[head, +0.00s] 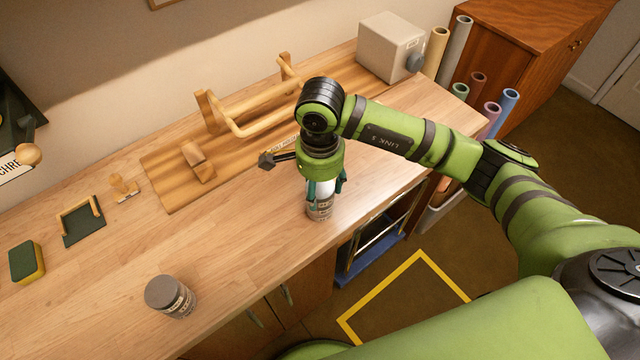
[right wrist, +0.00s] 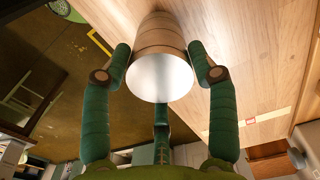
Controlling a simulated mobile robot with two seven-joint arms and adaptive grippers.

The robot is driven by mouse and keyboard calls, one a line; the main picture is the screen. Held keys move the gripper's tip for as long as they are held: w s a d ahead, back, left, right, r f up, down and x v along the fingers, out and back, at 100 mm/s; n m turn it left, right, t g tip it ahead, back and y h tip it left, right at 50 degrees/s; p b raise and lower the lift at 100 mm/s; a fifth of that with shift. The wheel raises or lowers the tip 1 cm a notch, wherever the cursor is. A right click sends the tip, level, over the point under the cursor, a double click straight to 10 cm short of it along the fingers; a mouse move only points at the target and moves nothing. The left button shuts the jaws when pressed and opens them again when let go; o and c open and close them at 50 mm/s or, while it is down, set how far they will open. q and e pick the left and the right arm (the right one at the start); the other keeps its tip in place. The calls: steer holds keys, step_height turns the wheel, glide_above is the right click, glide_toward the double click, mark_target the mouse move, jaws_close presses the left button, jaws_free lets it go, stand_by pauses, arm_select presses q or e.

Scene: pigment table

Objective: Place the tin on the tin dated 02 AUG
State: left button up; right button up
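A tin (head: 319,211) with a pale, shiny lid is at the front edge of the wooden table, upright, its base on or very close to the tabletop. My right gripper (head: 325,188) comes down over it from above. In the right wrist view its green fingers (right wrist: 160,62) press against both sides of the tin (right wrist: 161,76), with the silver lid facing the camera. A second tin (head: 170,296) with a grey lid and a label stands alone at the front left of the table. The dates on both labels are too small to read. My left gripper is out of view.
A wooden board with a rail frame (head: 240,128) and a block lies behind my right gripper. A sponge (head: 27,262), a green pad with a wooden holder (head: 82,222) and a stamp (head: 124,187) are at the left. Bare tabletop (head: 235,240) lies between the tins.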

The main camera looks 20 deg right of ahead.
mark_target(320, 186)
steer(key=shift+o, duration=0.9)
steer(key=shift+r, duration=0.1)
steer(key=shift+r, duration=0.25)
step_height(320, 186, up, 6)
steer(key=b, duration=0.3)
steer(key=shift+r, duration=0.2)
step_height(320, 186, up, 5)
steer(key=shift+r, duration=0.15)
